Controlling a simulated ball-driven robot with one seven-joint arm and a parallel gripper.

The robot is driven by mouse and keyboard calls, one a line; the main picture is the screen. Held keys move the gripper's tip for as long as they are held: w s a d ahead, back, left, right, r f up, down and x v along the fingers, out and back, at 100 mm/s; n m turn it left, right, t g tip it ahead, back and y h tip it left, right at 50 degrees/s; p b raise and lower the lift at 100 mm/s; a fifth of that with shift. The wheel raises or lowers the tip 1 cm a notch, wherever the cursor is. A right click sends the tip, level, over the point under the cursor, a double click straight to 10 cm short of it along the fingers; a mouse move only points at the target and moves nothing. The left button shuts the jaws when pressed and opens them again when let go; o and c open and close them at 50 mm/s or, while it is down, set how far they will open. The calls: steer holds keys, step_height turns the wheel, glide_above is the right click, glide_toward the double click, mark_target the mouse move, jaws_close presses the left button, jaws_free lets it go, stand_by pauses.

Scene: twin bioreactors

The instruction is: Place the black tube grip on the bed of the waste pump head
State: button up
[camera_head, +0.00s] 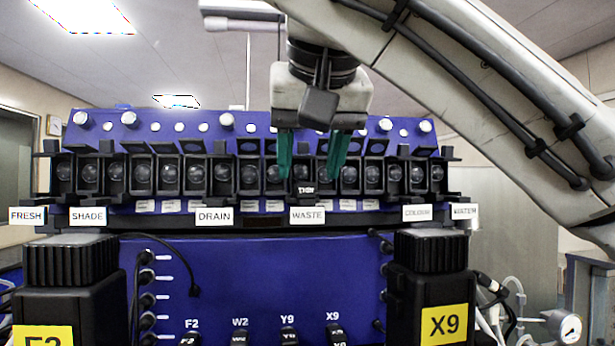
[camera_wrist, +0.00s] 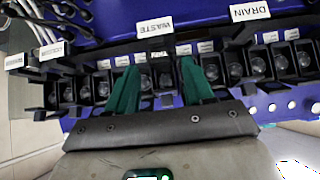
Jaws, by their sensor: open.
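My gripper (camera_head: 309,173) is open, its two green fingers pointing down at the row of pump heads, one on each side of the head above the WASTE label (camera_head: 307,215). A small black piece with white lettering (camera_head: 306,189), probably the tube grip, sits low at the waste pump head between the fingers. In the wrist view my gripper (camera_wrist: 159,68) straddles the same spot behind the WASTE label (camera_wrist: 155,27), with gaps beside the dark piece (camera_wrist: 162,78). I cannot tell whether that piece is fully seated on the bed.
Pump heads with round rollers (camera_head: 168,174) and raised lids stand close on both sides of the fingers. The DRAIN label (camera_head: 214,216) is to the left. Below is a blue panel (camera_head: 250,275) with black connectors, flanked by two black-capped units (camera_head: 72,262) (camera_head: 431,252).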

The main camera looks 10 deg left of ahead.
steer(key=b+v, duration=0.2)
steer(key=v, duration=0.7)
steer(key=shift+s+r, duration=0.2)
steer(key=shift+s, duration=0.1)
